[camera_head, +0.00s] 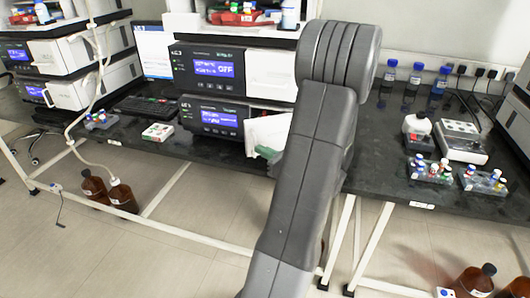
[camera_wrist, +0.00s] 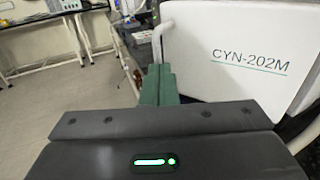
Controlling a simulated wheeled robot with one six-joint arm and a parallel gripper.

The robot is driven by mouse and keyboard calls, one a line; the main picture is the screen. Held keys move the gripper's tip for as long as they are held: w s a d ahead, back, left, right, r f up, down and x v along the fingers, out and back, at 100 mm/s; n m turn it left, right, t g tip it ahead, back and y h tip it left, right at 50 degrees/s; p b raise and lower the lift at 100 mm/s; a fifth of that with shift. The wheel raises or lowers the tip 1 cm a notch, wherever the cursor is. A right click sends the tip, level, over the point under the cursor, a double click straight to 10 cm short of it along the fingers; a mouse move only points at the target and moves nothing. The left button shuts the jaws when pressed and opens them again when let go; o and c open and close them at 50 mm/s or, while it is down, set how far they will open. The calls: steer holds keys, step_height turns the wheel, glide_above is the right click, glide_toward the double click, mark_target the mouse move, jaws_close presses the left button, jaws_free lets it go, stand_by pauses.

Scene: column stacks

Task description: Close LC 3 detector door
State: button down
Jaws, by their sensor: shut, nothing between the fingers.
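The LC 3 stack stands mid-bench, with two black-fronted modules showing lit blue screens. The lower module (camera_head: 215,118) has a white door panel (camera_head: 268,130) standing out from its right side, swung open and angled toward the front. In the wrist view the white panel (camera_wrist: 240,55) fills the upper right and reads CYN-202M. My gripper (camera_wrist: 160,75) has its green fingers together and empty, just left of the panel's edge; I cannot tell whether they touch it. In the head view the green fingers (camera_head: 268,153) show at the panel's lower edge. My arm hides the right of the stack.
A keyboard (camera_head: 145,107) and a small vial tray (camera_head: 158,132) lie on the bench to the left. Vial racks (camera_head: 430,170), blue-capped bottles (camera_head: 415,75) and a white device (camera_head: 460,140) stand to the right. Brown bottles (camera_head: 122,195) stand on the floor at left.

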mark_target(252, 142)
steer(key=w+a+m+t+h+b, duration=0.2)
steer(key=w+t+h, duration=0.1)
steer(key=w+a+m+t+h+b, duration=0.1)
steer(key=m+h, duration=0.1)
steer(key=shift+w+f, duration=0.15)
steer(key=shift+d+b+x, duration=0.15)
steer(key=shift+b+x, duration=0.1)
steer(key=shift+x, duration=0.45)
steer(key=shift+d+b+x, duration=0.15)
steer(key=shift+b+x, duration=0.05)
steer(key=shift+x, duration=0.5)
steer(key=shift+w+r, duration=0.25)
steer(key=shift+w, duration=0.05)
steer(key=shift+d, duration=0.1)
